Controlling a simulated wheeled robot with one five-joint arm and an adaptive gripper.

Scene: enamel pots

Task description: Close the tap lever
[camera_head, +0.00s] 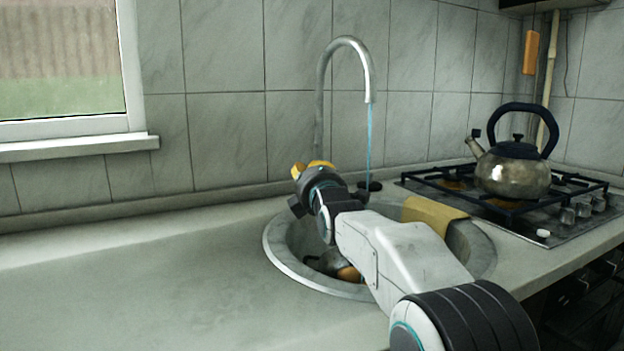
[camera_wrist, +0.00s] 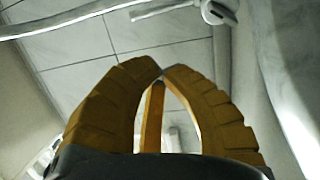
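The tall curved tap (camera_head: 347,42) stands behind the sink. A thin blue stream of water (camera_head: 369,140) falls from its spout. My gripper (camera_head: 312,165), with yellow-orange fingers, is above the sink's back left rim, in front of the tap's lower part, which it hides. No lever can be made out in the head view. In the wrist view my gripper's fingertips (camera_wrist: 162,70) meet, with nothing seen between them. A metal fitting (camera_wrist: 219,11) on a pipe shows beyond them at the top; I cannot tell whether it is the lever.
The round sink (camera_head: 276,252) holds dishes, partly hidden by my arm. A yellow cloth (camera_head: 435,212) lies over its right side. A kettle (camera_head: 513,172) stands on the gas hob (camera_head: 570,222) at right. The counter (camera_head: 130,280) at left is clear. Tiled wall closes the back.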

